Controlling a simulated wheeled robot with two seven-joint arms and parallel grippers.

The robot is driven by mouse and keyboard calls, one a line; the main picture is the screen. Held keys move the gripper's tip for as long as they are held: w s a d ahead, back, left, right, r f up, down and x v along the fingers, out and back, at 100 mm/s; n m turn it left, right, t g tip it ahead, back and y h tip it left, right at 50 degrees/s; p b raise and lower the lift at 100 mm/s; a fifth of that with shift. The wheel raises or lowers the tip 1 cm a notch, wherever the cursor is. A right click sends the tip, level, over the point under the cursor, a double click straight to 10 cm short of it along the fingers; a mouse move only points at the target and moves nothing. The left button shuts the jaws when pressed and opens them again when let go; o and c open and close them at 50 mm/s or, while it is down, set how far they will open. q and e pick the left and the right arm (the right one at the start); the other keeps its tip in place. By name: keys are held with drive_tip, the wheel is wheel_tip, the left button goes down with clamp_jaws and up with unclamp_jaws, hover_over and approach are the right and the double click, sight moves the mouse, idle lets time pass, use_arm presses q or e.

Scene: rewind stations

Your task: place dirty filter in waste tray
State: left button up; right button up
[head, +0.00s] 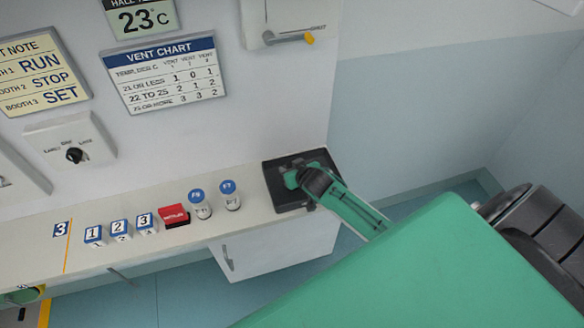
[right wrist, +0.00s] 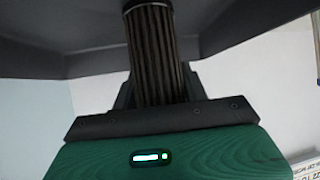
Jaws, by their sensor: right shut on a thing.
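A dark tray (head: 281,200) sits at the right end of the counter. My right gripper (head: 303,180) is over this tray and hides part of it. In the right wrist view, a brown pleated filter (right wrist: 156,55) stands out from the gripper's dark jaw base, and the gripper is shut on it. In the head view the filter is hidden behind or below the gripper, so I cannot tell whether it touches the tray floor. My left gripper is not in view.
Left of the tray on the counter (head: 255,208) stand two blue-capped jars (head: 200,204), a red box (head: 174,215) and several numbered blocks (head: 119,230). The wall behind holds a vent chart (head: 165,76) and a dial box (head: 74,152). My green arm fills the lower right.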

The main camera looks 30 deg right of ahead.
drive_tip(key=shift+f, duration=0.15)
drive_tip(key=o, duration=1)
drive_tip(key=shift+o, duration=0.2)
drive_tip(key=b+v, duration=0.2)
drive_tip(key=v, duration=1)
drive_tip(key=shift+r, duration=0.25)
